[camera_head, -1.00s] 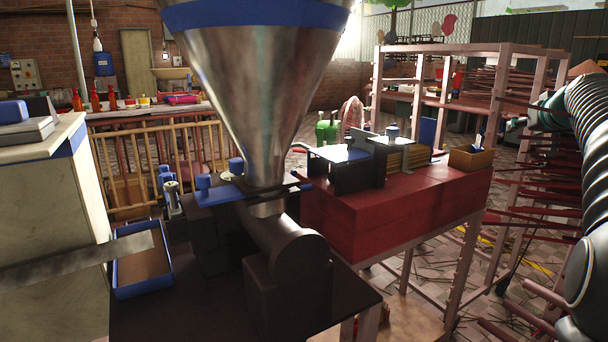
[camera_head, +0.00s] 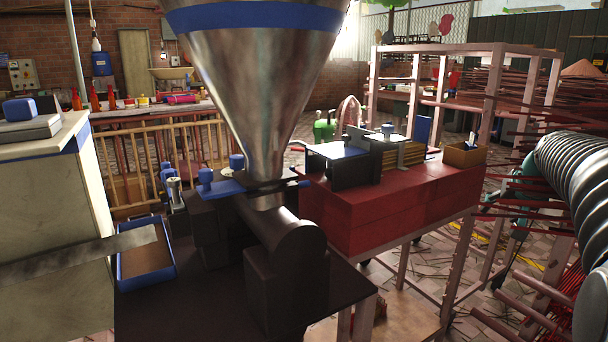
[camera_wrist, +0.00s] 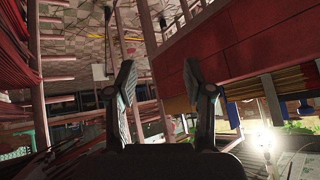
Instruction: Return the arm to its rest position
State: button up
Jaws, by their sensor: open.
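My gripper (camera_wrist: 160,90) shows in the wrist view with its two dark fingers spread apart. Nothing is between the fingers. Beyond them the wrist view shows the side of the red block (camera_wrist: 213,60), wooden rack bars and the tiled floor. In the head view my arm, with a grey ribbed sleeve, is at the right edge, and the gripper itself is not visible there. The arm is to the right of the red-topped stand (camera_head: 400,200) and close to a rack of incense sticks.
A steel hopper (camera_head: 255,80) sits over a dark extruder (camera_head: 285,265) at centre. A blue-rimmed tray (camera_head: 145,268) is at left. A wooden box (camera_head: 464,155) stands on the red block's right end. A wooden rack (camera_head: 490,85) with red sticks is behind, near my arm.

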jog(key=s+a+f+n+g, duration=0.1)
jog(key=s+a+f, duration=0.3)
jog(key=s+a, duration=0.5)
jog(key=s+a+f+n+y, duration=0.1)
jog(key=s+a+f+n, duration=0.1)
jog(key=s+a+f, duration=0.3)
jog(key=s+a+f+n+g, duration=0.1)
jog(key=s+a+f, duration=0.3)
jog(key=s+a, duration=0.9)
jog(key=shift+s+f+n+g+y, duration=0.2)
jog(key=shift+s+n+g+y, duration=0.15)
jog(key=shift+s+n, duration=0.35)
jog(key=shift+w, duration=0.1)
